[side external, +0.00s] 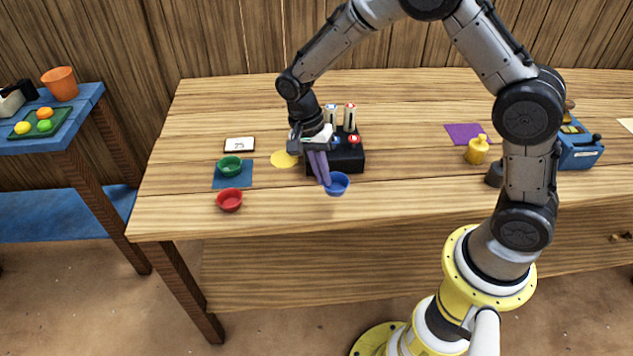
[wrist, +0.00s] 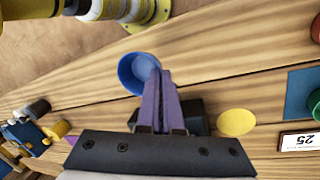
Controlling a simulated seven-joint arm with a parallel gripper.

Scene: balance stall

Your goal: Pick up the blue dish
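The blue dish (side external: 338,185) is a small round bowl near the table's front edge, just in front of the black block. It also shows in the wrist view (wrist: 137,72), with its open side toward the camera. My gripper (side external: 325,183) points down, its purple fingers close together at the dish's left rim in the side view. In the wrist view my gripper (wrist: 159,72) overlaps the dish's right rim and looks shut on it. The fingers hide part of the rim. I cannot tell whether the dish is clear of the table.
A black block (side external: 349,158) with upright pieces stands right behind the dish. A red dish (side external: 230,200), a green dish (side external: 230,166) on a blue mat (side external: 233,182) and a yellow disc (side external: 284,159) lie to the left. The table right of the dish is clear.

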